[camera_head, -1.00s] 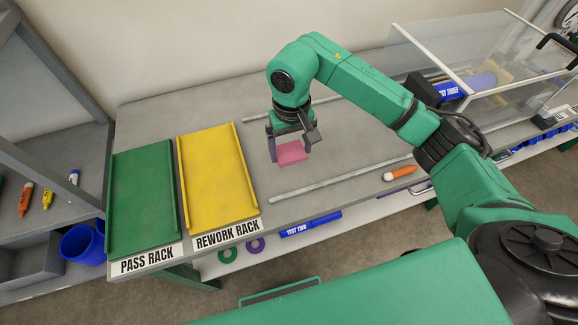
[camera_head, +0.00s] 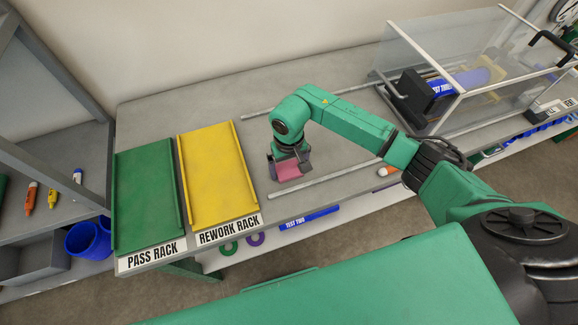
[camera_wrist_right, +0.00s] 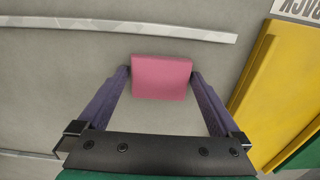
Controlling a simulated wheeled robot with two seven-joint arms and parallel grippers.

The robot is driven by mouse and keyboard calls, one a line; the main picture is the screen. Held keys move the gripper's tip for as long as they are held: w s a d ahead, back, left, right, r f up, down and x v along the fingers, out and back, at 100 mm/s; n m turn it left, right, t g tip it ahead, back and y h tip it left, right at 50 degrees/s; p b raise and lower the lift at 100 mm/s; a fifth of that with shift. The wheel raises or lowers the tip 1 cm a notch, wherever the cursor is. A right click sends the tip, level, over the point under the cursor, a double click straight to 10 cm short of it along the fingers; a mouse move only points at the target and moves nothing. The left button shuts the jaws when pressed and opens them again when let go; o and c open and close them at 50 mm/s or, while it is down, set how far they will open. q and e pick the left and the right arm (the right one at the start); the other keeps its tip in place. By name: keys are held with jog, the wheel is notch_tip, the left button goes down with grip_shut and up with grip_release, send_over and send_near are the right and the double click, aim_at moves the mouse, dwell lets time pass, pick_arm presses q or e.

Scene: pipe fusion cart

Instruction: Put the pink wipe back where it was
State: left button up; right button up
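The pink wipe (camera_head: 289,172) is between the fingers of my right gripper (camera_head: 290,168), over or on the grey bench between two pale rails. In the right wrist view the wipe (camera_wrist_right: 161,77) spans the gap between the two purple fingertips (camera_wrist_right: 161,80), and both meet its sides. The gripper is shut on it, pointing down. I cannot tell whether the wipe touches the bench. My left gripper is not in view.
The yellow rework rack (camera_head: 217,175) and green pass rack (camera_head: 147,195) lie left of the gripper. The near rail (camera_head: 325,180) runs just in front of the wipe. A clear-walled enclosure (camera_head: 430,60) stands at the right. An orange marker (camera_head: 387,171) lies past the forearm.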

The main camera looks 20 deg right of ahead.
aim_at(289, 171)
jog(key=shift+r, duration=0.25)
notch_tip(289, 171, up, 12)
jog(key=b, duration=0.4)
jog(key=shift+f, duration=0.1)
